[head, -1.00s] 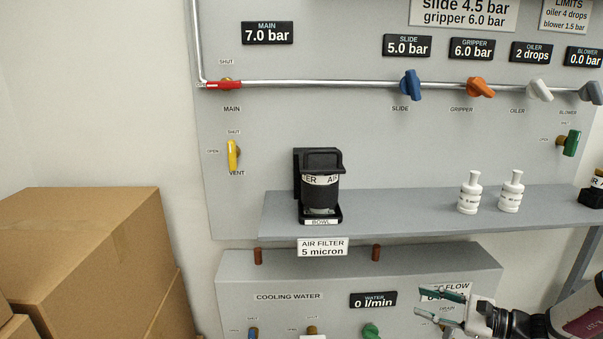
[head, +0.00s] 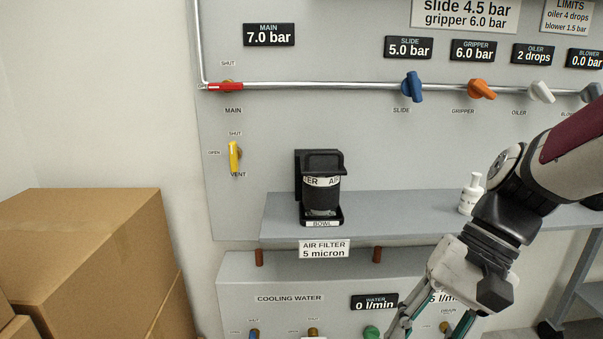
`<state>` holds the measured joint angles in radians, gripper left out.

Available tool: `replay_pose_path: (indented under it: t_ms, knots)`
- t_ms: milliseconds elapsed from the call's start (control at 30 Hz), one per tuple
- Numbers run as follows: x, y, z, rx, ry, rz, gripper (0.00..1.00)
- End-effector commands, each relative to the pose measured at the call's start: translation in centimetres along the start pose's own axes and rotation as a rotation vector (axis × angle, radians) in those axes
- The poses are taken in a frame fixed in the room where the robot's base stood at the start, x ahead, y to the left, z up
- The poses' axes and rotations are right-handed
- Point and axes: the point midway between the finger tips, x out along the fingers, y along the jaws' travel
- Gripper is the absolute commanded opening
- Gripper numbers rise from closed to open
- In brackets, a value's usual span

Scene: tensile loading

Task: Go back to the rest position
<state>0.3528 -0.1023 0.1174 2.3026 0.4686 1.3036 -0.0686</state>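My gripper (head: 432,325) is at the lower right, pointing down in front of the cooling water panel. Its two fingers stand apart with nothing seen between them; the tips run to the bottom edge of the picture. My arm comes in from the right and covers part of the shelf and the panel's right side. No rest position is marked in view.
A grey shelf (head: 400,212) carries the air filter (head: 321,190) and a white bottle (head: 470,193), partly behind my arm. Valve handles, including a blue one (head: 412,87) and an orange one (head: 481,89), line the pipe. Cardboard boxes (head: 85,250) stand at left.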

Motion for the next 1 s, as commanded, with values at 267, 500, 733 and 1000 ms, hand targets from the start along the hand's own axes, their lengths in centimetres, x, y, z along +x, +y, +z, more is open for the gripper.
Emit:
replay_pose_path:
  t_ms: [267,500,733,1000]
  knots:
    - [-0.6,3.4,7.5,-0.18,0.134,0.245,0.35]
    - [-0.9,6.6,10.9,-0.28,0.233,0.376,0.35]
    - [-1.0,9.1,12.5,-0.347,0.31,0.454,0.35]
    - [-4.4,7.6,13.0,-0.358,0.341,0.457,0.35]
